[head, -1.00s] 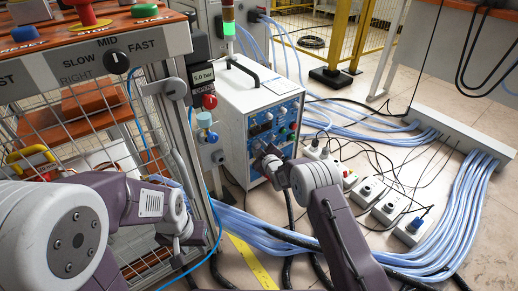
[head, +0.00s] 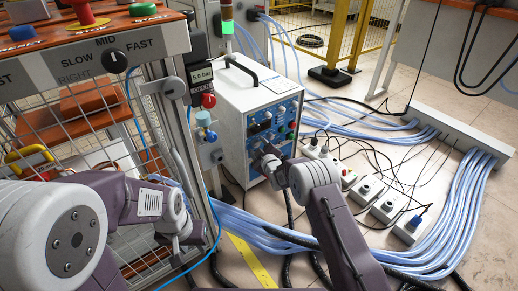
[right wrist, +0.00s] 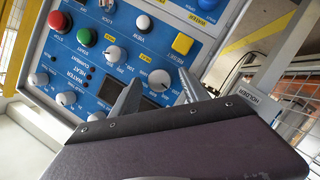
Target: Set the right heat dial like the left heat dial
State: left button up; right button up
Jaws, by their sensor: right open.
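The blue control panel (head: 271,122) is on the front of a white heater box. My right gripper (head: 263,158) is close to the panel's lower part. In the right wrist view the panel (right wrist: 85,45) appears rotated. Two larger white dials show there, one at upper left (right wrist: 117,55) and one at lower right (right wrist: 158,80). My right gripper (right wrist: 160,74) is open, its fingers on either side of the lower-right dial; contact cannot be told. The dials' pointer settings are too small to read. My left arm is at lower left; its finger opening does not show.
A red button (right wrist: 60,21), a green button (right wrist: 86,37) and a yellow button (right wrist: 182,43) are on the panel, with several small white knobs. A wire-mesh frame (head: 80,125) stands left of the heater. Blue cables (head: 262,232) and power strips (head: 375,190) cover the floor at right.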

jog(key=p+v, duration=0.2)
jog(key=r+p+v, duration=0.1)
jog(key=p+v, duration=0.1)
jog(key=b, duration=0.6)
send_near(257, 144)
jog(key=shift+s+f, duration=0.2)
jog(key=shift+f, duration=0.2)
